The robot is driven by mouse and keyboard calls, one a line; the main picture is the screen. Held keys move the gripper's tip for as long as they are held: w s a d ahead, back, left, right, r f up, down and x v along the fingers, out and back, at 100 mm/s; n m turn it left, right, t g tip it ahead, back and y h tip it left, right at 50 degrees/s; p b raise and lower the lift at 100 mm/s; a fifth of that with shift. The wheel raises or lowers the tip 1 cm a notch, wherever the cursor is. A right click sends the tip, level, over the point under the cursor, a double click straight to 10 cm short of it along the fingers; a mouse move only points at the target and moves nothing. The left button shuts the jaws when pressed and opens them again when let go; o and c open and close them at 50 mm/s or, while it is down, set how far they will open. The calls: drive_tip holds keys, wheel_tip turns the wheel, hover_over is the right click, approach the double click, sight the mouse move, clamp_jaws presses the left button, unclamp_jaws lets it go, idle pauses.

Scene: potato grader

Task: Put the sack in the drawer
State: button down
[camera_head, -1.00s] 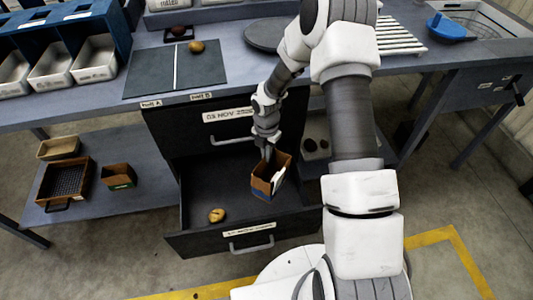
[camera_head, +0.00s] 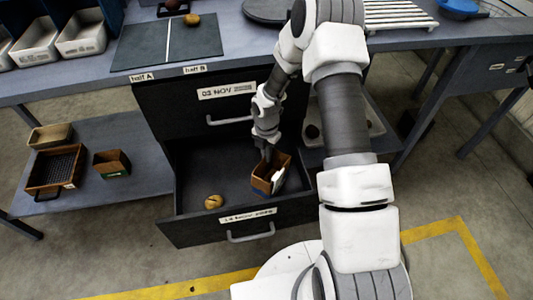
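The sack (camera_head: 262,185) looks like a small brown open-topped packet with a blue-and-white patch on its side. It is upright inside the open lower drawer (camera_head: 248,222), toward the drawer's right side. My gripper (camera_head: 267,155) points down at the sack's far rim and appears shut on it; the fingertips are partly hidden. Whether the sack's bottom touches the drawer floor I cannot tell. A yellow potato (camera_head: 213,202) lies in the drawer at the front left.
The closed upper drawer (camera_head: 190,110) is above, under the worktop (camera_head: 240,45). A low shelf (camera_head: 130,150) at left holds a similar brown packet (camera_head: 111,162) and a crate (camera_head: 56,168).

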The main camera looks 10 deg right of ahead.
drive_tip(key=shift+f+b, duration=1.65)
drive_tip(key=shift+f, duration=1.15)
drive_tip(key=c, duration=1)
unclamp_jaws()
wheel_tip(320, 180, up, 10)
drive_tip(key=p, duration=0.8)
